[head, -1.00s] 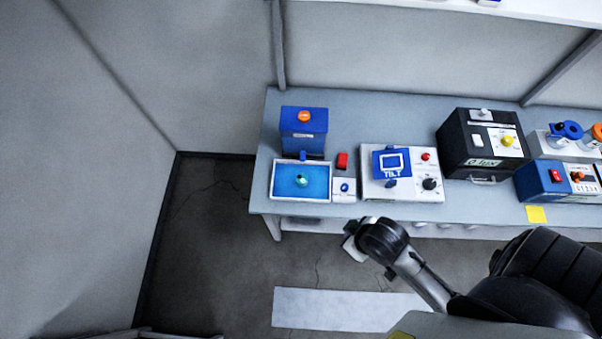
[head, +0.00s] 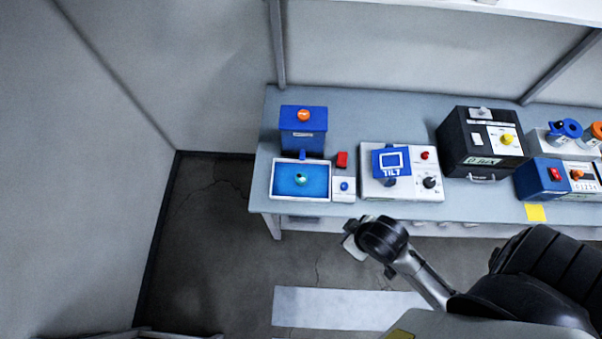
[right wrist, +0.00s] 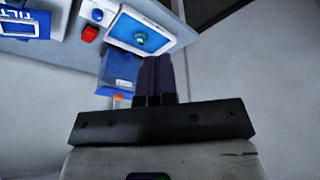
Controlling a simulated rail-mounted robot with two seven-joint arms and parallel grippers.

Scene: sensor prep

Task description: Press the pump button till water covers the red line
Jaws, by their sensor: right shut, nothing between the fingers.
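A white-rimmed tray (head: 272,180) with blue water in it and a teal knob-like piece (head: 301,180) in its middle sits at the left end of the bench. A small white box with a blue button (head: 344,187) stands against its right side. I cannot make out a red line. My right gripper (head: 354,247) hangs in front of the bench edge, apart from the button. In the right wrist view its dark fingers (right wrist: 156,62) are together and empty, and the tray (right wrist: 165,49) and button (right wrist: 97,15) show beyond them. My left gripper is not in view.
A blue box with an orange knob (head: 304,143) stands behind the tray. A red block (head: 342,160) lies behind the button box. A white TILT panel (head: 405,190) and a black case (head: 462,143) stand to the right. Open floor lies in front.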

